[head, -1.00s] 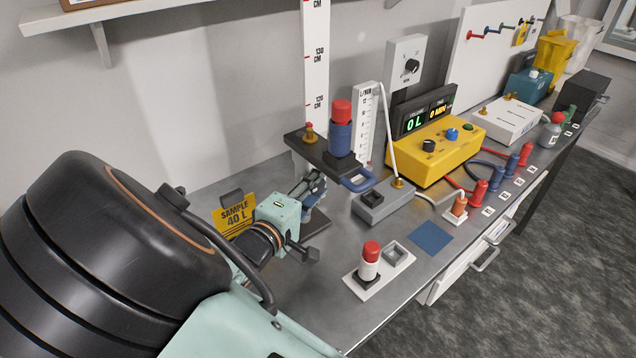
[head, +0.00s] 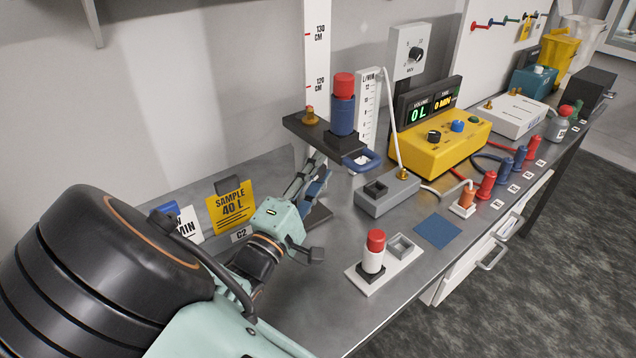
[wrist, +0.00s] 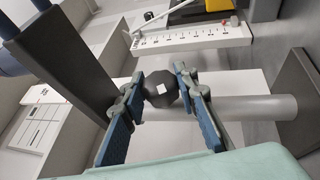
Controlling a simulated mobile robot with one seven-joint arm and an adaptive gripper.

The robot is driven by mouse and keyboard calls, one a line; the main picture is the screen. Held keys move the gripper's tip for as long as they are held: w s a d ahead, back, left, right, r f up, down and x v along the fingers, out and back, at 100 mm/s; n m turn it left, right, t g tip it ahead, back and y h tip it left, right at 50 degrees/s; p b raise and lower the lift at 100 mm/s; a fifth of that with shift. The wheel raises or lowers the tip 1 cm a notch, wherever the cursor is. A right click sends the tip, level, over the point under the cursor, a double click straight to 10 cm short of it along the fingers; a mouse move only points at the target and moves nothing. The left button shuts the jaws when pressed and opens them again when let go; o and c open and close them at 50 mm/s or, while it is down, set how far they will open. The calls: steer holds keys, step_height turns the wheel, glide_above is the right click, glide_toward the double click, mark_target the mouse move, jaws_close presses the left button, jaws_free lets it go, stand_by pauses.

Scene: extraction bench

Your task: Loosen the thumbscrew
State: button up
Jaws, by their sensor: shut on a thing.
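The thumbscrew (wrist: 152,96) is a dark, faceted knob with a small white mark, seen between my fingertips in the wrist view. My gripper (wrist: 160,78) is shut on it, with one blue-padded finger on each side. In the head view my gripper (head: 312,178) is low beside the upright height scale (head: 317,60), under the dark platform (head: 305,127). The platform carries a blue cylinder with a red cap (head: 343,105). The thumbscrew is hidden in the head view by my gripper and the platform.
A grey block with a hose (head: 385,195) and a yellow meter box (head: 440,145) stand to the right. A white holder with a red-capped bottle (head: 375,250) is near the front edge. Yellow sign (head: 230,205) stands at the left. Bare bench lies in front.

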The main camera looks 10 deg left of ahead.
steer(key=shift+f+n+t+b, duration=0.1)
steer(key=shift+n+t+b, duration=0.4)
steer(key=shift+t+b, duration=0.45)
steer(key=o, duration=1.2)
steer(key=s+a, duration=0.1)
steer(key=s, duration=0.4)
steer(key=s+a+f, duration=0.1)
steer(key=s+a, duration=0.1)
steer(key=s, duration=0.3)
steer(key=s+a, duration=0.2)
steer(key=s, duration=0.4)
steer(key=shift+f, duration=0.4)
